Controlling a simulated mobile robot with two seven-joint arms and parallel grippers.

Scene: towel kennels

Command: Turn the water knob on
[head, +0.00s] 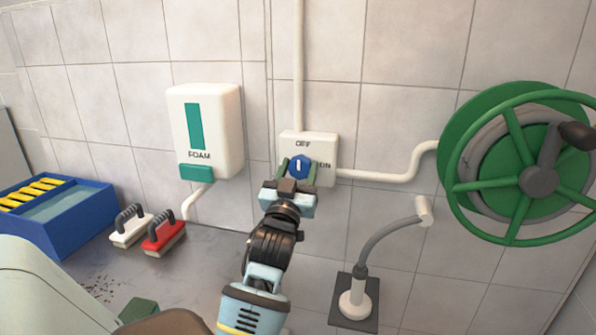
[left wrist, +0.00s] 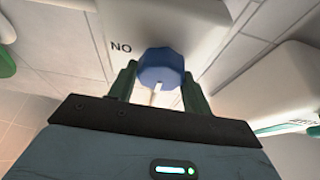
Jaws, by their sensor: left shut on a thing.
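The blue water knob (head: 299,165) sits on a white wall plate (head: 325,144) marked OFF at the top and ON at the right. Its white mark stands upright, in line with OFF. My left gripper (head: 298,172) reaches up to the plate and is shut on the knob, with one green finger on each side. In the left wrist view the knob (left wrist: 160,66) shows between the two fingers, and the lettering beside it appears upside down. My right gripper is not in view.
A white foam dispenser (head: 208,120) hangs left of the plate. A green hose reel (head: 470,135) is at the right, with a grey nozzle stand (head: 352,312) below. A blue bin (head: 60,235) and two brushes, white (head: 130,230) and red (head: 163,240), sit at the left.

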